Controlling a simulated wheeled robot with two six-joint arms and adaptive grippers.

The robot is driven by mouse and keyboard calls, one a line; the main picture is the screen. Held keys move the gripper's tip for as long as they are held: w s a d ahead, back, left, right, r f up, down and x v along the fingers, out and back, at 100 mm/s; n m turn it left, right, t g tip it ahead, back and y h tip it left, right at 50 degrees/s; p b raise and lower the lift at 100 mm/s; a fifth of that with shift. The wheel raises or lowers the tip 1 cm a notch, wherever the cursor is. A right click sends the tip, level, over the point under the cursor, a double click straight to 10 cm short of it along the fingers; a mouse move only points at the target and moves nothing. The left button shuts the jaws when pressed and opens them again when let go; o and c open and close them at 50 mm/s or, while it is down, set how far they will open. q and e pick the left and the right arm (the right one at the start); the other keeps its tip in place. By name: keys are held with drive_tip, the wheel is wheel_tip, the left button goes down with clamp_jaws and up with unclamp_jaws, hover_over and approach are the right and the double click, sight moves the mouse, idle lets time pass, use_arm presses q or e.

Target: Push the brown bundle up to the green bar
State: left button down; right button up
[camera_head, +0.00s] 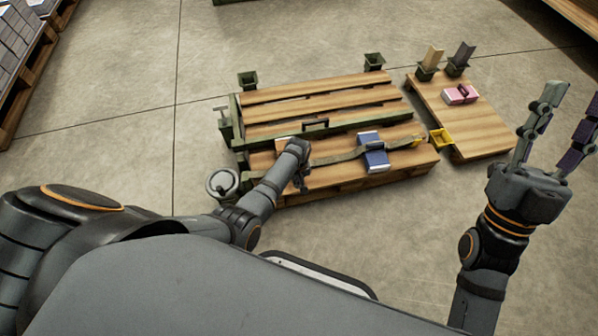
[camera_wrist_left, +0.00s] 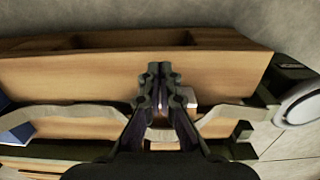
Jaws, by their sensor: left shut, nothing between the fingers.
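My left gripper (camera_head: 300,178) is shut and empty, low over the near plank of the wooden pallet. In the left wrist view its fingers (camera_wrist_left: 160,78) point at the pallet. A small pale-topped brown bundle (camera_head: 284,142) shows just beyond my left gripper, partly hidden by it. It also shows behind the fingers in the left wrist view (camera_wrist_left: 188,97); whether they touch cannot be told. My right gripper (camera_head: 571,103) is open and empty, raised at the right.
A grey strap (camera_head: 345,154) crosses the near plank over a blue bundle (camera_head: 373,152). A yellow tray (camera_head: 441,141) sits by the right board (camera_head: 480,132), which holds a pink bundle (camera_head: 460,94). A round grey container (camera_head: 222,184) stands at the pallet's left corner.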

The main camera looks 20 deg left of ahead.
use_arm(q)
drive_tip(key=shift+r+p, duration=0.55)
drive_tip(key=shift+r, duration=0.4)
drive_tip(key=shift+r+p, duration=0.5)
drive_tip(key=shift+r, duration=0.3)
use_arm(e)
drive_tip(key=w+f+m+g+h, duration=0.15)
drive_tip(key=w+f+g, duration=0.3)
drive_tip(key=f, duration=0.45)
drive_tip(key=w+f+m+g+h, duration=0.1)
drive_tip(key=w+f+g+h, duration=0.15)
drive_tip(key=f+g, duration=0.45)
use_arm(q)
wheel_tip(320, 180, up, 3)
drive_tip(key=shift+r+p, duration=0.2)
drive_tip(key=shift+p, duration=0.85)
use_arm(e)
drive_tip(key=s+f+g, duration=0.3)
drive_tip(key=s+f, duration=0.1)
drive_tip(key=f, duration=0.7)
drive_tip(key=s+f+g+y, duration=0.1)
drive_tip(key=s+f+g, duration=0.3)
drive_tip(key=f, duration=0.7)
drive_tip(key=shift+a, duration=0.15)
drive_tip(key=shift+g, duration=0.25)
